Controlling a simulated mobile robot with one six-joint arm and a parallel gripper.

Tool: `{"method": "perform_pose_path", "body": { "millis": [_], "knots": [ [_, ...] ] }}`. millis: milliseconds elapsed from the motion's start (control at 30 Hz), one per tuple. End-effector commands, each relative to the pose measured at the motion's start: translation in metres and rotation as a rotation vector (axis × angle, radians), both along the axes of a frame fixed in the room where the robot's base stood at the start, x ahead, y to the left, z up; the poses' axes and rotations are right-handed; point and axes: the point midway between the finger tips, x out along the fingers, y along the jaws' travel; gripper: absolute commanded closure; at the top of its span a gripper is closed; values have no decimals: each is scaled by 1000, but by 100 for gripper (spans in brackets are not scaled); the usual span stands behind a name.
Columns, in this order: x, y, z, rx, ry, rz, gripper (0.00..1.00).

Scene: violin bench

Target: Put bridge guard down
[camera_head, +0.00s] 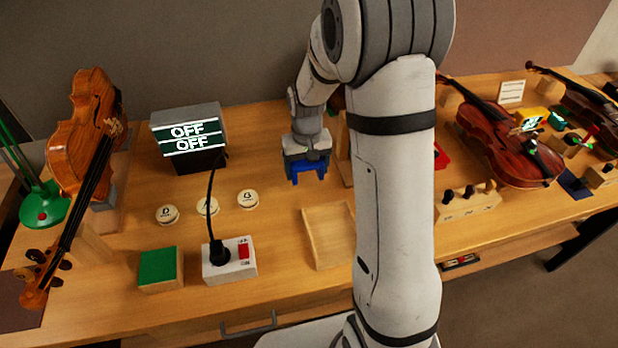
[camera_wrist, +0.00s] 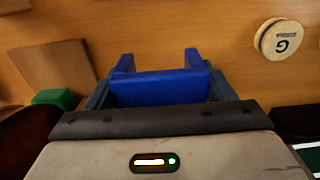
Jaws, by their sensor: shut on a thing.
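The blue bridge guard (camera_head: 307,170) is in my gripper (camera_head: 306,157), above the bench in the middle of the head view. In the wrist view, the bridge guard (camera_wrist: 158,88) fills the gap between the fingers of my gripper (camera_wrist: 158,80). Two blue prongs stick out past the fingertips toward bare wood. My gripper is shut on it. The guard looks apart from the bench top, though the exact height is hard to tell.
An open wooden tray (camera_head: 318,262) lies in front of my gripper. Round labelled discs (camera_head: 248,199), a switch box (camera_head: 230,265) with a cable, and a green-topped block (camera_head: 160,267) stand left. An OFF display (camera_head: 188,135) is behind them. Violins (camera_head: 505,145) lie right.

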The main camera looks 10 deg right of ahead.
Motion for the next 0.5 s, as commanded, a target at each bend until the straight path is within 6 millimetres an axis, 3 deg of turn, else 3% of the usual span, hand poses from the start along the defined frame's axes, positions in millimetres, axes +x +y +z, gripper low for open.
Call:
{"method": "perform_pose_path", "body": {
  "millis": [233, 500],
  "knots": [
    [-1, 0, -33, 0, 3, 0, 46],
    [0, 0, -39, 0, -1, 1, 46]
  ]
}}
